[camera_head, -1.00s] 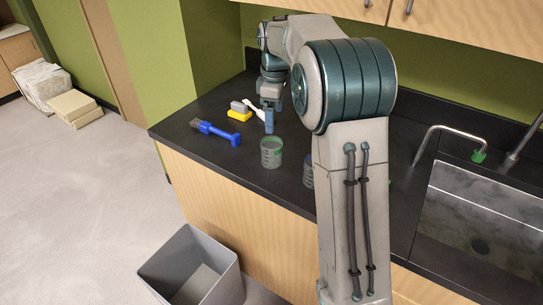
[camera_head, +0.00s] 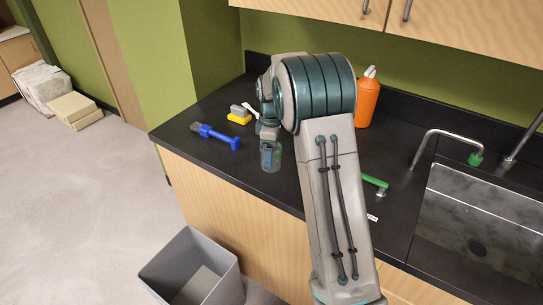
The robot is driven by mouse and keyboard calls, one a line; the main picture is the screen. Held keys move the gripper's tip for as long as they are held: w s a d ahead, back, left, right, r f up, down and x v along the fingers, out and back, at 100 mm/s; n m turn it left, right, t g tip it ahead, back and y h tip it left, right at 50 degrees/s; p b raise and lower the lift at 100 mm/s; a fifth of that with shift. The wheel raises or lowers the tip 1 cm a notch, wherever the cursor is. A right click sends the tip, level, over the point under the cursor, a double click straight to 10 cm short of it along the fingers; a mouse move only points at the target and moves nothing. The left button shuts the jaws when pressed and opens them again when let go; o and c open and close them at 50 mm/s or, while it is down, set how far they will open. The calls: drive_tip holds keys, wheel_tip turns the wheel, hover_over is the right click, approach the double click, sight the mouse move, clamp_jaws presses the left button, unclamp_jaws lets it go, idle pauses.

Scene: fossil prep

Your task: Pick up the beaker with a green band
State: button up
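The clear beaker (camera_head: 271,167) stands near the front edge of the black counter, left of my forearm. Its upper part is overlapped by my gripper (camera_head: 267,156), and the green band is hard to make out now. My gripper points down at the beaker, with its blue-grey fingers overlapping the glass. I cannot tell whether they are around it or inside it, nor whether they are closed on it.
A blue-handled brush (camera_head: 218,137) and a yellow-based brush (camera_head: 240,116) lie to the left. An orange bottle (camera_head: 367,100) stands behind my arm. A green-handled tool (camera_head: 375,182) lies to the right, before the sink (camera_head: 480,225). A grey bin (camera_head: 190,262) stands on the floor.

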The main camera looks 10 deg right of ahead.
drive_tip(key=shift+f, duration=1.2)
drive_tip(key=c, duration=1.1)
drive_tip(key=shift+o, duration=0.2)
